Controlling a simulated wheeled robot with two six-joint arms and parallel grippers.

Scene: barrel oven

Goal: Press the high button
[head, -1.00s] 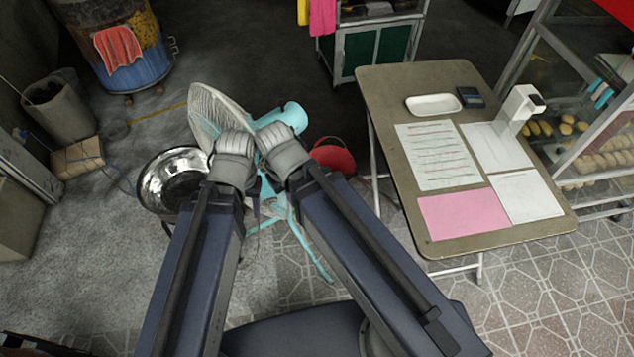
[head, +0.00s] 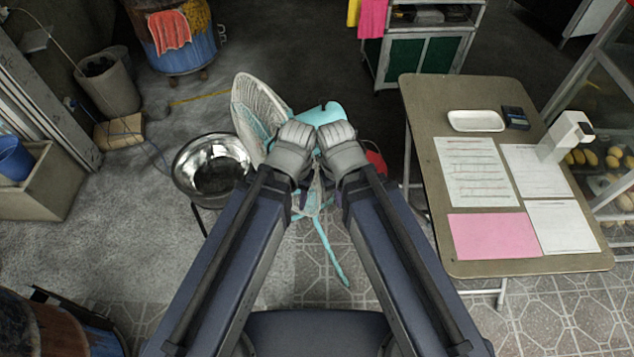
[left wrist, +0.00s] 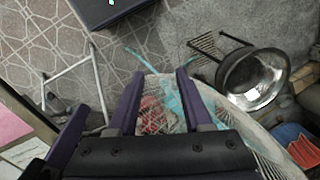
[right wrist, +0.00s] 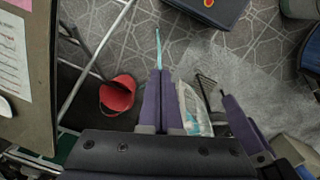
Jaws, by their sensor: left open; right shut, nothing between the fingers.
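A turquoise fan with a pale wire cage (head: 262,112) stands just beyond my arms in the head view. Its turquoise motor housing (head: 320,113) is behind my wrists, and a turquoise leg (head: 330,255) shows below them. I cannot make out the high button in any view. My left gripper (left wrist: 157,77) is open and empty, with the fan cage (left wrist: 165,105) behind its fingers in the left wrist view. My right gripper (right wrist: 160,72) is shut and empty, with the cage (right wrist: 192,108) just right of it in the right wrist view.
A metal bowl on a stand (head: 212,170) is left of the fan. A red bucket (right wrist: 118,95) stands behind my right wrist. A table (head: 425,120) with papers is on the right. Tiled floor (head: 310,270) is open in front.

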